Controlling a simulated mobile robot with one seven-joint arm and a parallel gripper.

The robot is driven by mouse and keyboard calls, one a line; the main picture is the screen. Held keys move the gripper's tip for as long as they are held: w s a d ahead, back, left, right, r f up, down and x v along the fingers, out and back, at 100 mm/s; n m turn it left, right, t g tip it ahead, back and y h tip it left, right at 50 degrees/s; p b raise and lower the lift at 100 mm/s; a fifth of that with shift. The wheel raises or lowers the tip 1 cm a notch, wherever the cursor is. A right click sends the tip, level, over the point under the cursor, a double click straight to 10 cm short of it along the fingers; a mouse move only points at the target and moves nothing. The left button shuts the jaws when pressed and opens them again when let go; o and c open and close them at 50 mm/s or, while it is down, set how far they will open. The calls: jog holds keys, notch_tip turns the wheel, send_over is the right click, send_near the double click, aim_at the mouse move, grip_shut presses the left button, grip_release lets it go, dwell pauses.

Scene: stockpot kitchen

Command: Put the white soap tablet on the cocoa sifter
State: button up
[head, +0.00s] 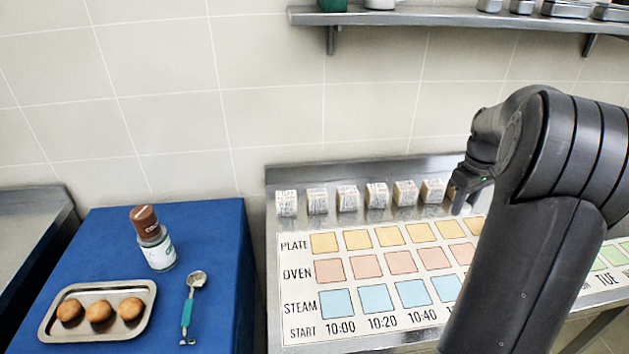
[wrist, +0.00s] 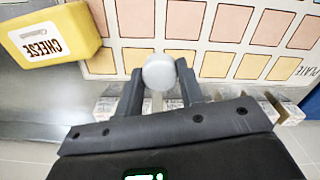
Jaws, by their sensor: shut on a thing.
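My gripper (wrist: 160,77) is shut on a round white piece, the white soap tablet (wrist: 158,70), held between the fingertips in the wrist view. In the head view my gripper (head: 462,196) is at the back edge of the printed board, by the right end of a row of small cubes; the tablet cannot be made out there. The brown cocoa sifter (head: 144,218), with white lettering, is on the blue surface far to the left of my gripper.
A metal tray (head: 55,332) with 3 round buns and a teal-handled scoop (head: 187,312) lie on the blue surface (head: 215,235). Small printed cubes (head: 347,198) line the back of the board (head: 300,262). A yellow cheese pack (wrist: 75,22) shows in the wrist view. A shelf (head: 430,17) hangs above.

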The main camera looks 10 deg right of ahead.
jog(key=w+a+r+n, duration=0.25)
jog(key=w+a, duration=0.35)
jog(key=a, duration=0.6)
jog(key=w+a+r+n, duration=0.25)
jog(key=w+a, duration=0.25)
jog(key=a, duration=0.7)
jog(key=w+a+r+n, duration=0.25)
jog(key=w+a, duration=0.35)
jog(key=a, duration=0.5)
jog(key=s+a+r+n, duration=0.1)
jog(key=a+r, duration=0.1)
jog(key=a, duration=0.6)
jog(key=s+a+r+n, duration=0.1)
jog(key=a+n, duration=0.1)
jog(key=a, duration=0.7)
jog(key=n, duration=0.2)
send_over(141, 212)
jog(key=f, duration=0.2)
jog(key=d+f, duration=0.1)
jog(key=shift+w+f, duration=0.1)
jog(key=shift+f, duration=0.25)
jog(key=shift+a+f, duration=0.35)
jog(key=shift+a, duration=0.15)
jog(key=shift+f, duration=1.95)
jog(key=shift+f, duration=0.1)
